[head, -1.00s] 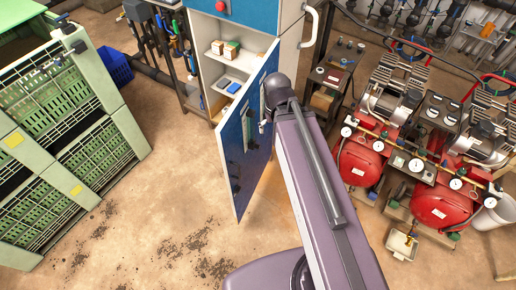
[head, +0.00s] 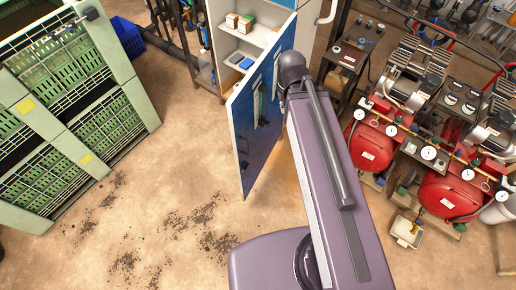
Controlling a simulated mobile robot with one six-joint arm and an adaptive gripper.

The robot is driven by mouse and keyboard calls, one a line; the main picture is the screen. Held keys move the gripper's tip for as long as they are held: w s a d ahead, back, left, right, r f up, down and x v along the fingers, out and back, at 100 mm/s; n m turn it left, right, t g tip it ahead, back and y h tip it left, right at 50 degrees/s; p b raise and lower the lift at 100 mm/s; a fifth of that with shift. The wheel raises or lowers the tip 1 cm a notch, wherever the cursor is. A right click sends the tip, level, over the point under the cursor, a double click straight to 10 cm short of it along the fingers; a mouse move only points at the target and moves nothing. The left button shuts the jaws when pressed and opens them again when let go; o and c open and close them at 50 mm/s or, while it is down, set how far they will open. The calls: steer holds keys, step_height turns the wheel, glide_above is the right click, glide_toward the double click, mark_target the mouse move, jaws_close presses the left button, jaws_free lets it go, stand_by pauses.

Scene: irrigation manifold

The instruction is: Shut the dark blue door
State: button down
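The dark blue door (head: 256,122) is open and swung out from the white cabinet (head: 242,48). Its blue face is toward my arm, and shelves with small boxes show in the cabinet to the left of it. My arm reaches from the bottom of the head view up to the door, and its dark wrist overlaps the door's right part. My gripper is hidden behind the arm, so I cannot tell whether it touches the door.
Green crates (head: 70,100) stand at the left. Red compressors (head: 372,148) with gauges stand at the right, with a small tray (head: 407,231) on the floor before them. A blue bin (head: 128,38) is behind the crates. The concrete floor (head: 165,200) left of the door is clear.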

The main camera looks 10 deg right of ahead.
step_height(320, 180, down, 4)
steer(key=b, duration=0.2)
steer(key=shift+r+b, duration=0.25)
steer(key=shift+b, duration=0.05)
